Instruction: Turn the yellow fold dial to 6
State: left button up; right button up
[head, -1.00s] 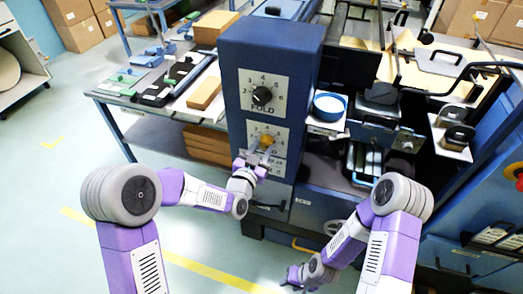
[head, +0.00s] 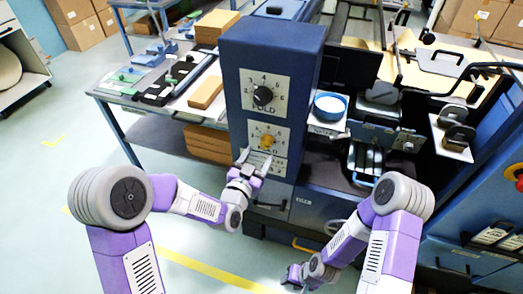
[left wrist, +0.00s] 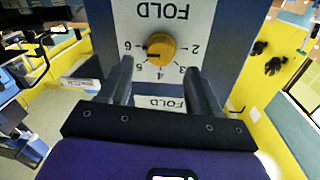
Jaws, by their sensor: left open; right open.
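The yellow fold dial (head: 268,142) is a round knob on a white numbered plate, the lower of two plates on the blue column. In the left wrist view the dial (left wrist: 161,47) appears upside down, its dark mark toward the 5 and 6 side; I cannot tell the exact number. My left gripper (head: 256,158) is open and empty, just below and in front of the dial. Its two fingers (left wrist: 157,70) are spread wide, apart from the knob. My right gripper (head: 292,275) is open, low in front of the machine, far from the dial.
A black dial (head: 263,96) on a similar FOLD plate sits above the yellow one. A blue round dish (head: 329,106) stands right of the column. A work table (head: 115,97) with boxes and tools is at the left. The floor at the left is open.

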pick_arm(q)
jog(key=v, duration=0.3)
jog(key=shift+s+a, duration=0.15)
jog(key=shift+s, duration=0.15)
jog(key=s+a+f+n+g+y+p, duration=0.1)
jog(key=s+a+f+n+g, duration=0.2)
jog(key=f, duration=0.6)
jog(key=s+a+f+n+g+y+p, duration=0.1)
jog(key=s+f+g+y, duration=0.15)
jog(key=f+g, duration=0.45)
jog(key=s+a+f+n+g+p, duration=0.2)
jog(key=s+f+n+g, duration=0.3)
jog(key=s+f, duration=0.8)
jog(key=s+g+h, duration=0.1)
jog(key=s, duration=0.3)
jog(key=shift+s+f, duration=0.15)
jog(key=shift+s, duration=0.05)
